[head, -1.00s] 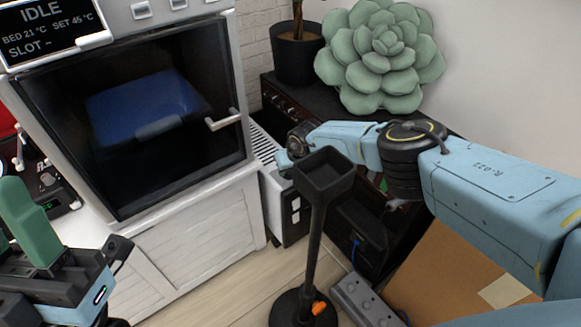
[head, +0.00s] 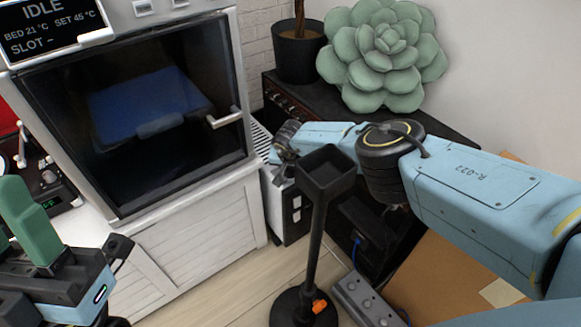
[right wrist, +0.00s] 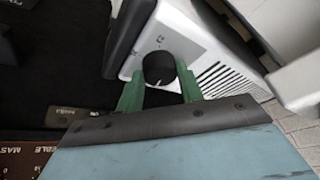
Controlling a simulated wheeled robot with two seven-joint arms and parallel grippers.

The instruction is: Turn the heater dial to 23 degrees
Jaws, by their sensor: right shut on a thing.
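The heater (head: 275,208) is a white box with a grille on top. It stands on the floor between the white cabinet and the black unit. Its black round dial (right wrist: 158,67) shows in the right wrist view, with a small white pointer mark. My right gripper (right wrist: 159,82) has its green fingers on either side of the dial and is shut on it. In the head view my right arm hides the dial and these fingers. My left gripper (head: 28,220), with green fingers, is at the lower left, away from the heater; its gap is unclear.
A black stand (head: 312,235) with a square tray top rises in front of the heater. A printer-like machine (head: 150,110) with a glass door sits on the cabinet (head: 190,235). A power strip (head: 362,300) and a cardboard box (head: 440,265) lie at the lower right.

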